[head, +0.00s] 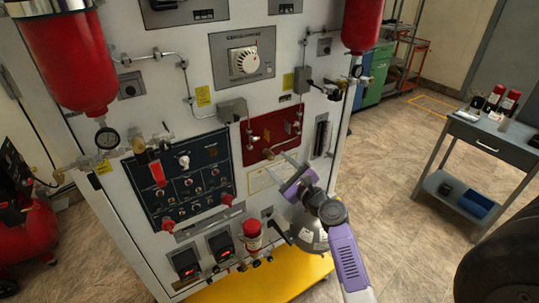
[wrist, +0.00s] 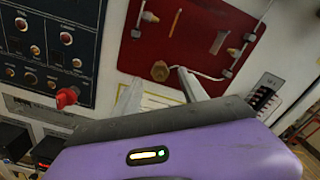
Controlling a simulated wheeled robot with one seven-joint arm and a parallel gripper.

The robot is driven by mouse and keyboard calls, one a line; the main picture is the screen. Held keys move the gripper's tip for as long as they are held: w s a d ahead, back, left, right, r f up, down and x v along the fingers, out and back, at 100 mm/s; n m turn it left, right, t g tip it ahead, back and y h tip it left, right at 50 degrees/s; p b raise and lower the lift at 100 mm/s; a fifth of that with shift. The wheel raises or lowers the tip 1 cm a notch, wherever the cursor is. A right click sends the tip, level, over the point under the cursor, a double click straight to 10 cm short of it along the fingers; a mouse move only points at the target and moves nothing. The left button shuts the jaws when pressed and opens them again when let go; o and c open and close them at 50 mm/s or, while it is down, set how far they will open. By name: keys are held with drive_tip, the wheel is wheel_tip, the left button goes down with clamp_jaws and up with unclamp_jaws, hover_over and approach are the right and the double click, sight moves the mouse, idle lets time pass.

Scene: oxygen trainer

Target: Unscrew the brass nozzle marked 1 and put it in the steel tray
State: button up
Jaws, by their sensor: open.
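A brass nozzle (wrist: 160,71) with a faceted end sits at the lower edge of the red panel (wrist: 185,35) in the wrist view. It is small in the head view (head: 268,153). No number on it is legible. My gripper (wrist: 157,83) is open and empty, its two fingers pointing at the panel on either side of the line to the nozzle. The fingertips appear just short of it; I cannot tell the exact gap. I cannot make out a steel tray for certain.
A grey cart (head: 487,140) at the right carries red-and-black bottles (head: 493,98) and small items on top, with a blue bin (head: 480,201) below. A dark control panel (head: 180,180) with red knobs is left of the red panel. Open floor lies between cabinet and cart.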

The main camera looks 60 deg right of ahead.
sight(273, 158)
drive_tip(key=shift+w+d, duration=0.1)
idle(0.4)
drive_tip(key=shift+x, duration=1.75)
drive_tip(key=shift+c, duration=0.4)
clamp_jaws()
drive_tip(key=shift+f+n+b, duration=0.25)
drive_tip(key=shift+n+b, duration=0.5)
drive_tip(key=shift+n, duration=0.15)
drive_tip(key=shift+r+n, duration=0.25)
drive_tip(key=shift+n, duration=0.65)
drive_tip(key=shift+f+b, duration=0.1)
drive_tip(key=shift+b, duration=0.35)
